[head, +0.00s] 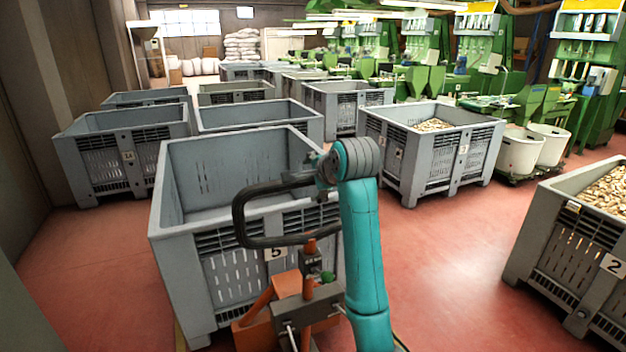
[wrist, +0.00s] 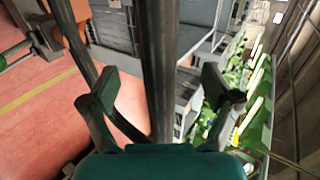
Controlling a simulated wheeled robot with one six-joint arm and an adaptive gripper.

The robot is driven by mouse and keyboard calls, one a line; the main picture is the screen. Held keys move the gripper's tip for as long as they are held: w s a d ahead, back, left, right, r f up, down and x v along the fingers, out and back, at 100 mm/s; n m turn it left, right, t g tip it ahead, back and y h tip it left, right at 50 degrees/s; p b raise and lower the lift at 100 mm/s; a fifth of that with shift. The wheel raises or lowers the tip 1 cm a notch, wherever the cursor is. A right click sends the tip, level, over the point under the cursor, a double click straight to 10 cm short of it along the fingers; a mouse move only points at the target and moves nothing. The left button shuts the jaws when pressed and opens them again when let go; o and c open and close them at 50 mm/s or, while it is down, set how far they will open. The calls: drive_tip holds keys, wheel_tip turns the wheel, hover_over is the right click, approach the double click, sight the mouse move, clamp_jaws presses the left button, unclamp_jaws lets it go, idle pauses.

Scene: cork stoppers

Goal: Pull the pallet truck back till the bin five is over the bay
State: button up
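Bin five (head: 230,165) is a grey, open-topped crate with a "5" label, standing empty-looking in front of me. The pallet truck (head: 303,306), with orange and grey parts, is at its near side. Its dark loop handle (head: 239,212) rises in front of the bin. My gripper (head: 323,172) is at the loop's upper right. In the wrist view my gripper (wrist: 158,88) is open, with a dark handle bar (wrist: 157,45) between its fingers and gaps on both sides. A yellow floor line (wrist: 38,92) shows there; the bay's outline is mostly hidden.
A bin labelled 2 (head: 560,262), filled with corks, stands at the right. Another bin with corks (head: 421,165) stands farther back, and several grey bins fill the left and back. Red floor (head: 455,250) is clear between bin five and the right bins.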

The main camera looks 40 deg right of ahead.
clamp_jaws()
drive_tip(key=shift+f, duration=0.1)
idle(0.4)
